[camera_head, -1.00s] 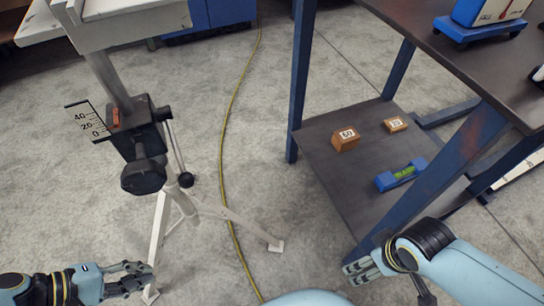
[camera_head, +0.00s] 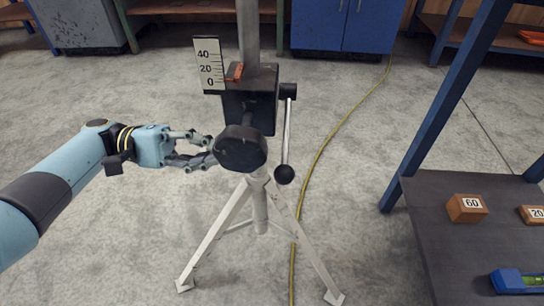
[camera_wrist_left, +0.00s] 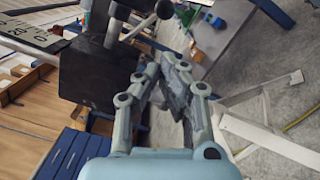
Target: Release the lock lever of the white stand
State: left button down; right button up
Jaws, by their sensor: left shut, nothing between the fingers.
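The white stand (camera_head: 215,240) is a tripod with a black clamp block (camera_head: 262,85) on its grey post. A thin lock lever (camera_head: 286,135) hangs nearly upright on the block's right side, its black ball (camera_head: 284,174) at the bottom. A large black knob (camera_head: 240,150) faces me below the block. My left gripper (camera_head: 213,150) is shut and empty, its fingertips close to the knob's left side; I cannot tell whether they touch. My right gripper is out of view.
A scale plate (camera_head: 208,65) with an orange pointer (camera_head: 234,73) is at the block's left. A dark shelf (camera_head: 440,245) with boxes (camera_head: 467,208) and a blue level (camera_head: 515,281) stands at right. A yellow cable (camera_head: 325,145) crosses the floor. Open floor lies left of the stand.

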aim_at(286, 135)
pick_arm(q)
jog(key=d+b, duration=0.1)
jog(key=d, duration=0.9)
jog(key=shift+s, duration=0.4)
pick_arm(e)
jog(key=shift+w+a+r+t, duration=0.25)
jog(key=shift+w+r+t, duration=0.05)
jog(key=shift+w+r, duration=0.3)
pick_arm(q)
jog(key=shift+r, duration=0.1)
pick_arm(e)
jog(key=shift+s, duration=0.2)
